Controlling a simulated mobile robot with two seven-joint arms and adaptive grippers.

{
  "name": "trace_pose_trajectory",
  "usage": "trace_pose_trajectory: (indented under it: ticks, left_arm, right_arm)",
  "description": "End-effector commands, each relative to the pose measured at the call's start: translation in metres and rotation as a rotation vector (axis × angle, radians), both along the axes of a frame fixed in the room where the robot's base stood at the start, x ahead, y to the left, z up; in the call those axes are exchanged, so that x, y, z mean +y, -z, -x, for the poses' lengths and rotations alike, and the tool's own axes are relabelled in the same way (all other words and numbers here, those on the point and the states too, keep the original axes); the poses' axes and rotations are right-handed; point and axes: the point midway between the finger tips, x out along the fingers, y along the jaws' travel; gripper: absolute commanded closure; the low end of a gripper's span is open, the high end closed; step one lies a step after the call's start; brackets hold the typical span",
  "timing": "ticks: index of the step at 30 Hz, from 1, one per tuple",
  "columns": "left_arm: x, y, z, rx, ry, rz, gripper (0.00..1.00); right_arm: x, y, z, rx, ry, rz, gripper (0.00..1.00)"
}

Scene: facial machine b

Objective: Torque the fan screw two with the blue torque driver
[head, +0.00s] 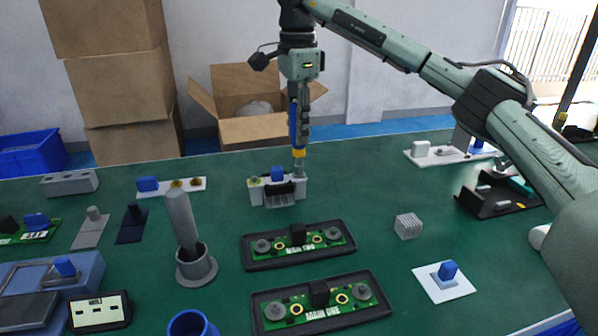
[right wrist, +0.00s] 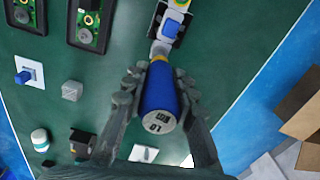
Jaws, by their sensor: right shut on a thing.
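My right gripper (head: 300,108) is shut on the blue torque driver (head: 292,124) and holds it upright, with its yellow collar pointing down. In the right wrist view the fingers (right wrist: 158,80) close on both sides of the blue driver body (right wrist: 158,98). The driver's lower end is at the right side of a white and grey module (head: 284,199) with a blue block on top, probably the fan unit. The module also shows in the right wrist view (right wrist: 174,6). The screw is hidden, and I cannot tell whether the tip touches it. My left gripper is not in view.
Two black trays with green boards, a far one (head: 250,262) and a near one (head: 262,325), lie in front. A grey cup with a rod (head: 197,270) stands left of them. A small ribbed block (head: 408,226) lies at right. Cardboard boxes (head: 125,90) stand behind the table.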

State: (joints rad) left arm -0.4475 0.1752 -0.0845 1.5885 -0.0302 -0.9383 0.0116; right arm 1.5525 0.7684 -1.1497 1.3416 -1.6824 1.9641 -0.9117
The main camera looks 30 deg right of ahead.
Motion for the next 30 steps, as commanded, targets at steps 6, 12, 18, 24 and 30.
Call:
trace_pose_trajectory:
  ticks: [6,12,18,24,30]
  left_arm:
    - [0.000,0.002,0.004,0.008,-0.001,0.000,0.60]
    - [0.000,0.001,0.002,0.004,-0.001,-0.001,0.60]
    - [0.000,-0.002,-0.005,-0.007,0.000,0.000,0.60]
    - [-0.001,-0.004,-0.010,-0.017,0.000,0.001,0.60]
    - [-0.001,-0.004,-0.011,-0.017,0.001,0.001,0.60]
  right_arm:
    - [0.000,0.000,0.000,0.000,0.004,0.000,1.00]
    - [0.000,0.000,-0.001,-0.001,0.232,-0.001,1.00]
    - [0.000,0.000,-0.001,-0.001,0.427,-0.001,1.00]
    - [0.000,0.000,-0.001,-0.001,0.434,0.000,1.00]
    - [0.000,-0.001,-0.001,-0.001,0.432,0.000,1.00]
